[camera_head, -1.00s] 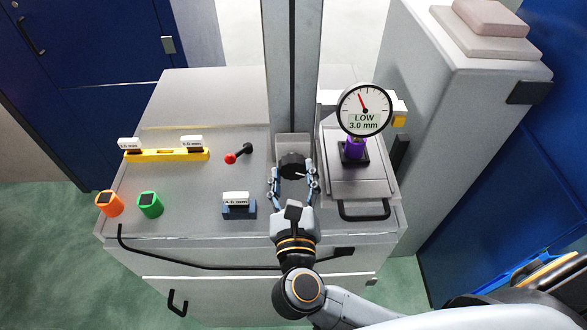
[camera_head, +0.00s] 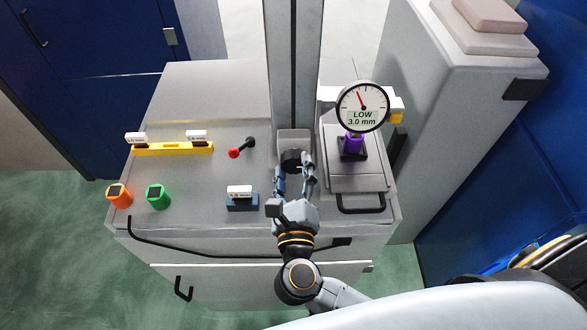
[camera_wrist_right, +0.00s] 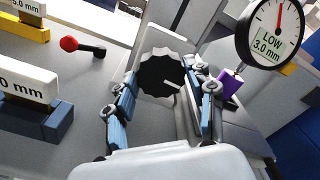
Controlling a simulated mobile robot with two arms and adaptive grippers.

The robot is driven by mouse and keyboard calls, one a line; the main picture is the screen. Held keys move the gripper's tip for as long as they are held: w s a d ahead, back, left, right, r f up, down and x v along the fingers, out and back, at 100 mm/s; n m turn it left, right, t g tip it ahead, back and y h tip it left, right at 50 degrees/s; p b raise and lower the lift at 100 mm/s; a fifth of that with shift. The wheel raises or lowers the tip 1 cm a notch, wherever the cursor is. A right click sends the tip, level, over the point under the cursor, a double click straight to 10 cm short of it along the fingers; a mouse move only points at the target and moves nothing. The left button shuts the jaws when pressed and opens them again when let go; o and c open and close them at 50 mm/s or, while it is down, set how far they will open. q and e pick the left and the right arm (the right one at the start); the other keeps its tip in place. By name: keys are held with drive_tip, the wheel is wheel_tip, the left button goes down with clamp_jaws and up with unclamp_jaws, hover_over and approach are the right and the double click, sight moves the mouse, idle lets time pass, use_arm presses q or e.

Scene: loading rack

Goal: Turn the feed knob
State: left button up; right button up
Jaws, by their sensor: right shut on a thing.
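The feed knob (camera_head: 291,159) is a black ridged wheel at the foot of the grey column. The right gripper also shows in the wrist view (camera_wrist_right: 165,88). The dial gauge (camera_head: 362,106) reads LOW 3.0 mm, its needle pointing up and slightly left. My left gripper is not in view.
A red-tipped lever (camera_head: 241,149), a yellow rack (camera_head: 172,149) with white-labelled pieces, a blue block (camera_head: 242,203), and orange (camera_head: 119,196) and green (camera_head: 158,197) pieces stand left of the knob. A purple piece (camera_head: 352,144) sits below the gauge. A grey cabinet (camera_head: 450,110) bounds the right.

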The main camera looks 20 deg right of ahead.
drive_tip(key=o, duration=1.2)
drive_tip(key=shift+w, duration=0.1)
drive_tip(key=shift+c, duration=0.2)
drive_tip(key=v, duration=1.2)
